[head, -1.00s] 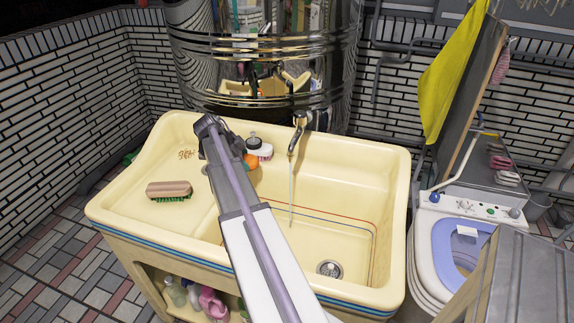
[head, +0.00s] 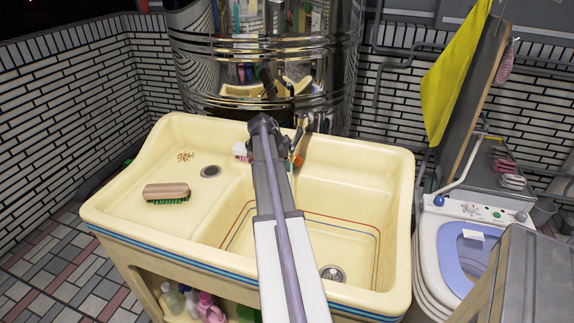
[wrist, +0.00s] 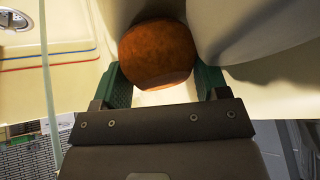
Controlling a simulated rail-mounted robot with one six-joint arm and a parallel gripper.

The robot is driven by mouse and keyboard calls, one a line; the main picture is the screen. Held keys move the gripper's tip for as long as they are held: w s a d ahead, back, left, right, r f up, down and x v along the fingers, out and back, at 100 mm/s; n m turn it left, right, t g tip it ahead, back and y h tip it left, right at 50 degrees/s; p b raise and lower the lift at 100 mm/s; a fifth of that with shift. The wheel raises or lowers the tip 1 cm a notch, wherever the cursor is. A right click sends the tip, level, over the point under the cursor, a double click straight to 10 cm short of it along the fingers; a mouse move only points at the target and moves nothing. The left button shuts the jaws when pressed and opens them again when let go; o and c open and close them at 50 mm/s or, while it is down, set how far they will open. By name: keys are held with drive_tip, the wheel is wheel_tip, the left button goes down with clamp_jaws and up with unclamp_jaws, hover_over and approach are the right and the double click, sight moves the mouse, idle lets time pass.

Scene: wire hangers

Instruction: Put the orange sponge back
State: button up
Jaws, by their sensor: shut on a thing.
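The orange sponge (wrist: 157,53) is round and sits between the two green fingers of my gripper (wrist: 162,80) in the wrist view. My gripper is shut on it. In the head view only a small bit of the orange sponge (head: 298,161) shows at the right side of my arm, over the back of the cream sink (head: 350,175). The metal faucet (head: 301,125) is close behind and partly hidden.
A thin water stream (wrist: 46,90) runs left of the gripper in the wrist view. A brush with green bristles (head: 167,191) lies on the sink's left shelf. A white bottle (head: 240,150) is mostly hidden by my arm. A washing machine (head: 465,240) stands at the right.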

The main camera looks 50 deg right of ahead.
drive_tip(key=shift+r, duration=0.15)
drive_tip(key=shift+f, duration=0.2)
drive_tip(key=o, duration=0.8)
drive_tip(key=shift+r, duration=0.1)
drive_tip(key=shift+r, duration=0.2)
drive_tip(key=p+v, duration=1)
drive_tip(key=v, duration=0.1)
drive_tip(key=shift+w+a+r, duration=0.1)
drive_tip(key=shift+a+r, duration=0.15)
drive_tip(key=shift+r, duration=0.05)
